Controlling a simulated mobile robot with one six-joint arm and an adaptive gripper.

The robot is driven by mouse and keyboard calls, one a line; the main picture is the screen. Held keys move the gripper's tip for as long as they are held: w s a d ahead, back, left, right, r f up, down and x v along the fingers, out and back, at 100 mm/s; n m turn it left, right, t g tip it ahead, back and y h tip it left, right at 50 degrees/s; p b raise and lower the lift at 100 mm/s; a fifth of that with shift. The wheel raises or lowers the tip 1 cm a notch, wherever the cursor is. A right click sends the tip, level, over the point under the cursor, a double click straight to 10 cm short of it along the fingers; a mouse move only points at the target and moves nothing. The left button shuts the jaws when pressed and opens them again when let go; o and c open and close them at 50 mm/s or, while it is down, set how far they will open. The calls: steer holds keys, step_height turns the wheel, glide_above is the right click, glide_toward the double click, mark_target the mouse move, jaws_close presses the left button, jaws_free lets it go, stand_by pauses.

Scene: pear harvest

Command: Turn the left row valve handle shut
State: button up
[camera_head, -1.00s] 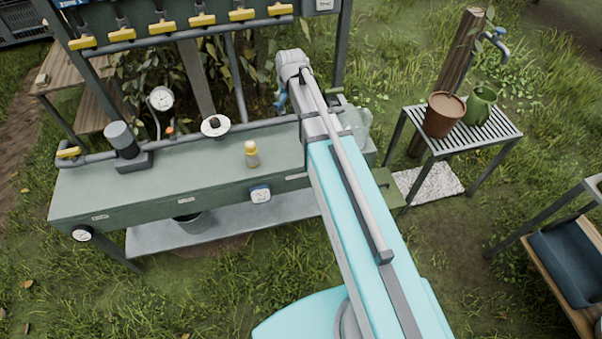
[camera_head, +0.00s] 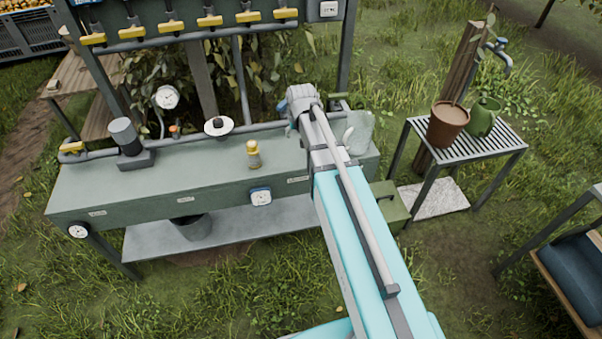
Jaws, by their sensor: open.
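A row of several yellow valve handles runs along a grey pipe at the top left. The leftmost yellow handle (camera_head: 93,39) lies roughly along that pipe, across its short upright stub. Another yellow handle (camera_head: 71,147) sits at the left end of the lower pipe on the green bench (camera_head: 215,190). I cannot tell which of these is the left row valve. My arm reaches up to the bench's right part, and its far end hides what lies beyond. My gripper is not seen; it seems hidden behind my arm.
On the bench stand a dark cylinder (camera_head: 126,137), a white disc (camera_head: 218,127) and a small yellow-capped bottle (camera_head: 254,155). A gauge (camera_head: 166,97) rises behind. A slatted stand (camera_head: 465,145) at right holds a brown pot (camera_head: 447,124) and a green jug (camera_head: 482,117).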

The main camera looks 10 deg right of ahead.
steer(key=s+f+g+b, duration=0.1)
steer(key=s+f+b, duration=0.5)
steer(key=f+b, duration=0.3)
steer(key=shift+f, duration=0.5)
stand_by(0.4)
